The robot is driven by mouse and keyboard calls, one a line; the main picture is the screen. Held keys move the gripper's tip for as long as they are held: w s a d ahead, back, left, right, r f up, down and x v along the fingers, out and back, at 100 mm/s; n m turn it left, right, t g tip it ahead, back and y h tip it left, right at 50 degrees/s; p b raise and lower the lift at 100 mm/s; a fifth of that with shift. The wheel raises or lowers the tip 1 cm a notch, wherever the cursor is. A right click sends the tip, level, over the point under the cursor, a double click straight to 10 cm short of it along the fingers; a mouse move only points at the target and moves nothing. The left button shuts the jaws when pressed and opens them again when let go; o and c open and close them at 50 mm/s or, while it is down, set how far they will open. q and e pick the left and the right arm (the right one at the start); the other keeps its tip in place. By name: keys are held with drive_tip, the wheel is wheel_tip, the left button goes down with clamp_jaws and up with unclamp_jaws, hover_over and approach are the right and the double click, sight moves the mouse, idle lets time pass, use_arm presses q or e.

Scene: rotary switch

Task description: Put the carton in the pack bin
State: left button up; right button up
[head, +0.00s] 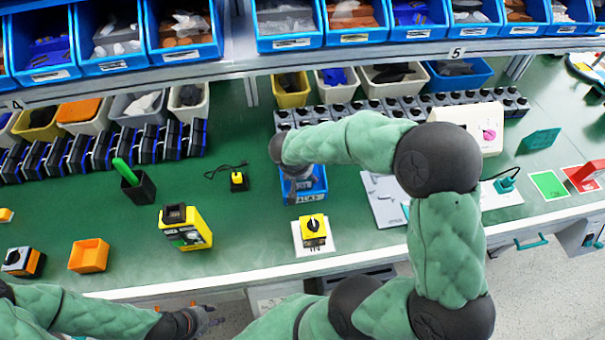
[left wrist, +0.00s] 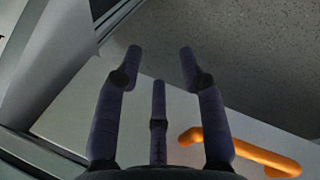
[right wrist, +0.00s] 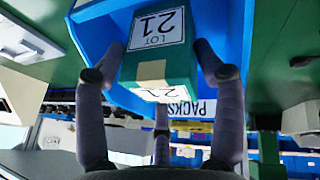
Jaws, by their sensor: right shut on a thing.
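The carton (right wrist: 160,69) is a small green box with tan tape and white "LOT 21" labels in the right wrist view. My right gripper (right wrist: 158,62) is shut on it, with fingers on either side. The blue pack bin (right wrist: 92,42), labelled "PACKS", is right behind and around the carton in that view. In the head view my right gripper (head: 291,168) is over the pack bin (head: 319,186) and hides the carton; whether the carton touches the bin cannot be told. My left gripper (head: 204,318) is open and empty in front of the bench, also in the left wrist view (left wrist: 160,60).
On the green bench (head: 250,225) a yellow-topped rotary switch (head: 313,228) stands in front of the bin. A yellow device (head: 185,230), an orange tray (head: 89,256) and a black pen cup (head: 138,187) stand to the left. Rows of dark modules and parts bins line the back.

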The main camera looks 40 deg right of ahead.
drive_tip(key=shift+f, duration=0.15)
drive_tip(key=o, duration=1.4)
drive_tip(key=shift+a+r, duration=0.1)
drive_tip(key=shift+r, duration=0.3)
drive_tip(key=p+v, duration=0.4)
drive_tip(key=v, duration=0.7)
drive_tip(key=shift+s+a+r, duration=0.1)
drive_tip(key=shift+r, duration=0.1)
